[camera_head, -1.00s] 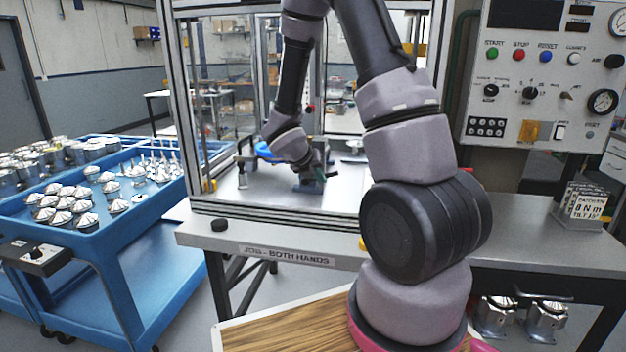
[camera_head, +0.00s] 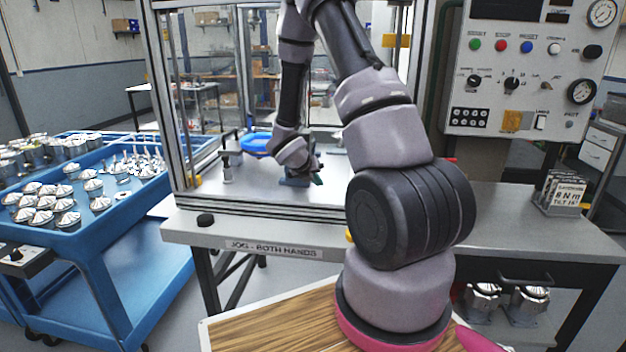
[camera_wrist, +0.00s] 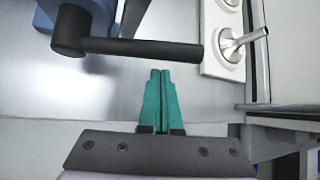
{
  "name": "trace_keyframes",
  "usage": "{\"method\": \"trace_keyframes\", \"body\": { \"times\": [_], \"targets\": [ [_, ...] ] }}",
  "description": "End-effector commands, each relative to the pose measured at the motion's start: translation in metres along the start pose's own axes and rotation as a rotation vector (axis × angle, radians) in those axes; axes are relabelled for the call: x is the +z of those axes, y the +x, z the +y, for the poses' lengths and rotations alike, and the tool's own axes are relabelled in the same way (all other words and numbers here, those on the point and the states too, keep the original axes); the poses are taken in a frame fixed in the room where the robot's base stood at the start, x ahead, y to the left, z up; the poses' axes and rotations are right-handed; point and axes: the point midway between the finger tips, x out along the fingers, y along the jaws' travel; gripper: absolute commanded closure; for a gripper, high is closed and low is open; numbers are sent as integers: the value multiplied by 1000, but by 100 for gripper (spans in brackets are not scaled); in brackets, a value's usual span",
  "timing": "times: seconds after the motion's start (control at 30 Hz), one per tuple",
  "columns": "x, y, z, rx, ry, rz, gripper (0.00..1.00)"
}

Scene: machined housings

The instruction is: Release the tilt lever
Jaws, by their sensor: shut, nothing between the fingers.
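In the wrist view, a black lever (camera_wrist: 140,47) with a thick round hub at its left end reaches right from a blue fixture (camera_wrist: 98,8). I take it to be the tilt lever. My gripper (camera_wrist: 160,72) has its green fingers shut together and empty. The fingertips lie just below the lever's bar in the picture; I cannot tell whether they touch it. In the head view, my gripper (camera_head: 318,179) is low inside the framed enclosure, beside the blue-grey fixture (camera_head: 292,181). My wrist partly hides the fixture there, and the lever is not clear.
A white plate with a metal toggle (camera_wrist: 232,42) sits right of the lever's free end. Frame posts (camera_head: 172,90) flank my arm. A control panel (camera_head: 520,70) stands right, a blue cart (camera_head: 100,235) left.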

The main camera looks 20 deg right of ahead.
Motion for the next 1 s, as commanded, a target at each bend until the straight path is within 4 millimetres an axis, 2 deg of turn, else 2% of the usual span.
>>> {"method": "trace_keyframes", "body": {
  "times": [0.1,0.27,1.0],
  "targets": [
    [15,-12,1,4,4,-6,100],
    [23,-19,1,3,1,-4,100],
    [27,-24,1,-40,-35,-3,100]
  ]
}}
